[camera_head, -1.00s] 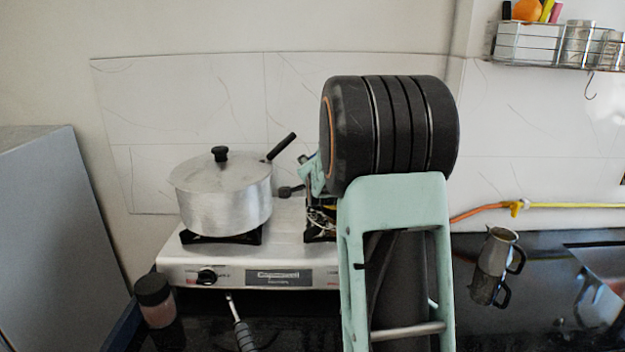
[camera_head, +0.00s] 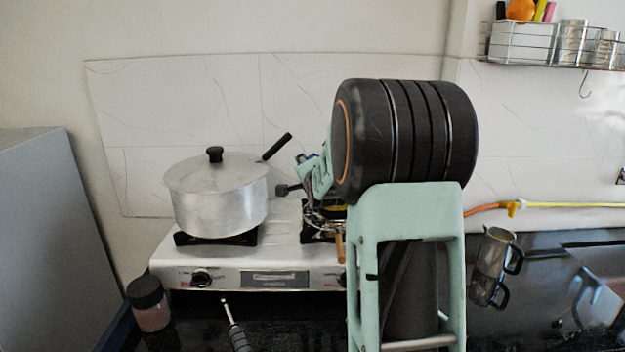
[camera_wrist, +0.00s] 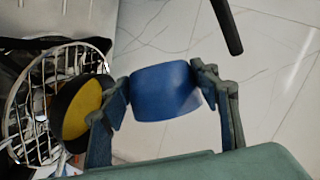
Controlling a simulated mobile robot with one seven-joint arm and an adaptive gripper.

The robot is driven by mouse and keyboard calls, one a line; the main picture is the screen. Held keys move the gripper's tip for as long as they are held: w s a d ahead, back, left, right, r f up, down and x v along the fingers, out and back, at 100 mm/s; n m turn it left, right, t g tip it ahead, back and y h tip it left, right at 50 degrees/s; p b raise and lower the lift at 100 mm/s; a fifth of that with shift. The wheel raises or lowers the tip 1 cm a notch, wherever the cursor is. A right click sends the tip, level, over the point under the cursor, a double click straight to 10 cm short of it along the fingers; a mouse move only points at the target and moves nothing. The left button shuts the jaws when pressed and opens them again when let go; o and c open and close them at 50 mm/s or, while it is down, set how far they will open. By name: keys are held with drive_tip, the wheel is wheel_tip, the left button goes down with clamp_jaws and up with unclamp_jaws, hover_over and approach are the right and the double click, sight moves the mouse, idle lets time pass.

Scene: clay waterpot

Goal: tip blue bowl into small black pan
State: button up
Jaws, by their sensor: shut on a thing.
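My gripper (camera_wrist: 161,88) is shut on the blue bowl (camera_wrist: 166,92), which sits between its two fingers in the wrist view. The bowl looks tilted; its inside is hidden. The small black pan (camera_wrist: 62,128) is just left of the bowl in the wrist view, with a yellow inside or content showing. I see no clear contact between bowl and pan. In the head view my gripper (camera_head: 316,172) is partly hidden behind my arm, above the right burner. The pan there is mostly hidden, with a yellow patch showing below the gripper.
A lidded silver pot (camera_head: 217,195) stands on the left burner of the stove (camera_head: 225,262), its black handle (camera_head: 277,147) pointing toward my gripper. A jar (camera_head: 149,304) stands front left. A metal jug (camera_head: 491,266) is at right.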

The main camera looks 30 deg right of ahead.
drive_tip(key=shift+s+d+m+b, duration=0.1)
drive_tip(key=shift+d+m+b, duration=0.05)
drive_tip(key=shift+m+b, duration=0.15)
drive_tip(key=shift+r+t, duration=0.1)
drive_tip(key=shift+t, duration=0.2)
idle(0.6)
drive_tip(key=shift+s+d+m, duration=0.1)
drive_tip(key=shift+d+m, duration=0.05)
drive_tip(key=shift+m, duration=0.35)
drive_tip(key=shift+r+y, duration=0.15)
drive_tip(key=shift+y, duration=0.15)
drive_tip(key=shift+s+d+r+m+t+p, duration=0.2)
drive_tip(key=shift+m+t+p, duration=0.15)
drive_tip(key=shift+m+t, duration=0.25)
drive_tip(key=shift+r, duration=0.1)
idle(0.5)
drive_tip(key=shift+d+r+m+y, duration=0.15)
drive_tip(key=shift+m+y, duration=0.15)
drive_tip(key=shift+m, duration=0.3)
